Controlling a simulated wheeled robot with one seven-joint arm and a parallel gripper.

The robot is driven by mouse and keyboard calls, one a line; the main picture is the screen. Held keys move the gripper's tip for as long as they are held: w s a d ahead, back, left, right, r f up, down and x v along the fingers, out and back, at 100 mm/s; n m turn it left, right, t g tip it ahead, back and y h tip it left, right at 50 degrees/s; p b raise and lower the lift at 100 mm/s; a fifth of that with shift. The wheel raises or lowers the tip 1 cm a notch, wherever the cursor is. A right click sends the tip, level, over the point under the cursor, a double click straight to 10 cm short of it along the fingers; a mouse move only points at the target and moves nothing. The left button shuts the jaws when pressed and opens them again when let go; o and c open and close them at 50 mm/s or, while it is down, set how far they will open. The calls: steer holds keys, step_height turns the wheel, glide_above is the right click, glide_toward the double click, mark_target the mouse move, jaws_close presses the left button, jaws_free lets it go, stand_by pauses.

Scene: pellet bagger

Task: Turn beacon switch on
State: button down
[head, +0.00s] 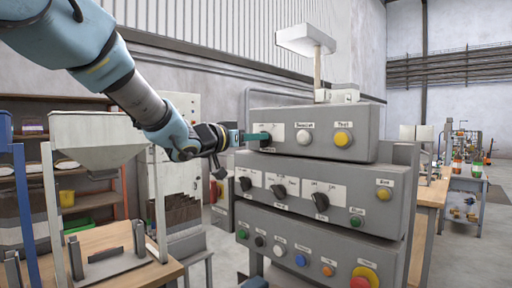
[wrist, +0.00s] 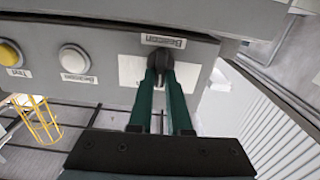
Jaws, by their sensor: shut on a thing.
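The beacon switch is a black rotary knob (wrist: 160,60) on a white plate, with a Beacon label that shows upside down in the wrist view. In the head view its plate (head: 277,130) is at the left end of the top control box (head: 365,120), and the knob is mostly hidden behind my fingers. My gripper (wrist: 161,76) has dark green fingers, one on each side of the knob, shut on it. In the head view my gripper (head: 256,136) reaches the knob from the left. The fingers lie roughly across the panel face.
Beside the switch are a white button (head: 304,137) and a yellow button (head: 342,139). Below are a middle box with several black knobs (head: 279,191) and a lower box with coloured buttons (head: 300,260). A hopper (head: 95,135) stands at left under my arm.

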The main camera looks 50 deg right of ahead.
steer(key=m+b, duration=0.2)
steer(key=m, duration=0.1)
steer(key=m+b, duration=0.2)
steer(key=m, duration=0.1)
steer(key=shift+s+f, duration=0.15)
steer(key=shift+s, duration=0.05)
steer(key=shift+m+b, duration=0.3)
steer(key=shift+b, duration=0.05)
steer(key=c, duration=0.9)
jaws_free()
steer(key=shift+o, duration=0.2)
steer(key=a+b, duration=0.2)
steer(key=a, duration=0.9)
steer(key=shift+w, duration=0.25)
steer(key=shift+d, duration=0.1)
